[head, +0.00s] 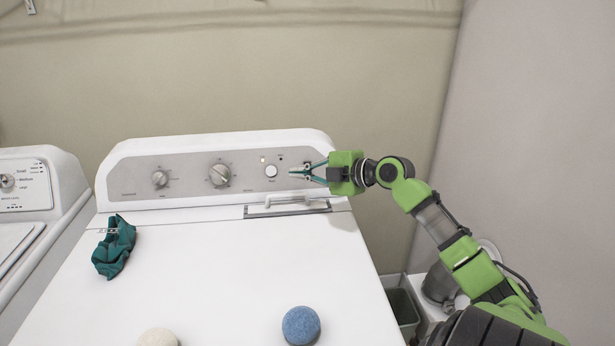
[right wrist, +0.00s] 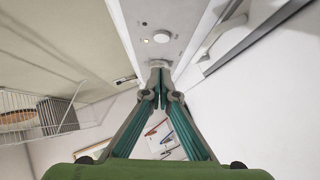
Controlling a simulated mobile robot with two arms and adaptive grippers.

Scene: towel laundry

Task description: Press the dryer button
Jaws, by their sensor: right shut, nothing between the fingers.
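The dryer's control panel (head: 195,184) runs along the back of the white dryer (head: 200,270). A round white button (head: 271,171) sits at the panel's right part; it also shows in the right wrist view (right wrist: 188,38), just ahead of the fingertips. My left gripper is not in view.
Two knobs (head: 220,174) (head: 160,178) are left of the button. A handle-like white bar (head: 290,200) lies below it. A teal cloth (head: 113,250), a blue ball (head: 300,326) and a pale ball (head: 158,338) lie on the dryer top. A washer (head: 30,210) stands left.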

